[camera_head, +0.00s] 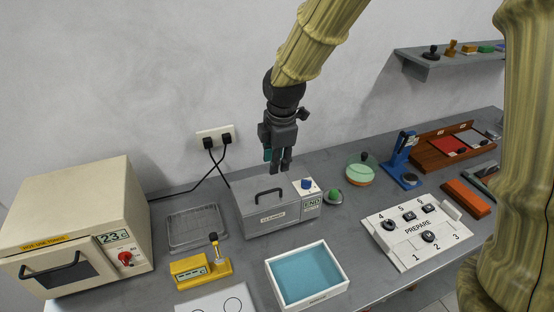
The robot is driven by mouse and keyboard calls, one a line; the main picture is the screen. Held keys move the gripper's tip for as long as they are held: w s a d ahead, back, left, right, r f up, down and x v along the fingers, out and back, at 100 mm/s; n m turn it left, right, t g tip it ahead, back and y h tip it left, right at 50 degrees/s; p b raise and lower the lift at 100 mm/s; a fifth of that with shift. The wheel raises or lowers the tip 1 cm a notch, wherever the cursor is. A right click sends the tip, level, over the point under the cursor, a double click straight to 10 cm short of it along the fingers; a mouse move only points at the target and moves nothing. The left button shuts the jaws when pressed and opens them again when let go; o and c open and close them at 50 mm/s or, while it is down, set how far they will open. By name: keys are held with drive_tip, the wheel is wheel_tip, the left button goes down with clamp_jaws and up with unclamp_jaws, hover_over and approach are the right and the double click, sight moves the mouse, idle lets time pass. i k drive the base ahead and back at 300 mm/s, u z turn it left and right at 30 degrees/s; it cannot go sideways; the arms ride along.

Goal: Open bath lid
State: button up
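The bath is a grey box (285,222) labelled "CLEANER", in the middle of the bench. Its flat lid (248,191) is closed and has a dark arched handle (268,192) on top. A blue knob and a small panel reading "END" sit at its right end. My gripper (280,168) points down above the lid, above and a little right of the handle, apart from it. Its fingers look close together, but at this size I cannot tell whether they are open or shut. Nothing is visible between them.
A cream oven (80,222) stands left, with a wire basket (197,226) beside the bath. A yellow device (201,270) and white tray with blue inside (345,281) are in front. A white numbered board (417,253) lies right. A wall socket (215,135) with black cables is behind.

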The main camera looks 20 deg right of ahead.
sight(264, 186)
drive_tip(key=k, duration=1)
